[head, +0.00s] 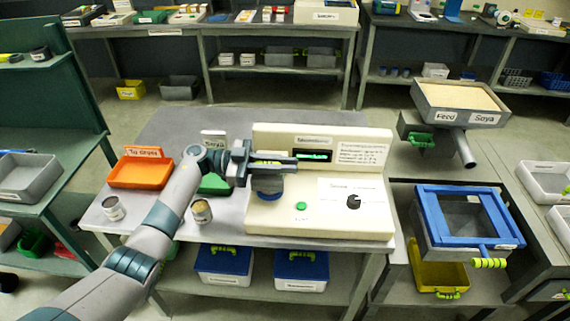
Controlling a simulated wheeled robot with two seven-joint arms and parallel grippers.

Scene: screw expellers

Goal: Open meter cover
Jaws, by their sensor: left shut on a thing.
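The moisture meter (345,215) is a cream box on the table, with a small green-lit display (314,156), a green button (301,206) and a black knob (353,202) on its top. A round blue cover (268,188) sits on its left part, partly hidden under my left gripper. My left gripper (283,164) is over that left part, shut on what appears to be the cover's lime-green handle, mostly hidden between the fingers. I cannot tell whether the cover is lifted. My right gripper is not in view.
An orange tray (141,173) and two small cans (114,208) (202,211) stand left of the meter. A feed hopper (460,102) and a blue frame (466,219) stand at the right. Blue bins (224,263) sit on the lower shelf.

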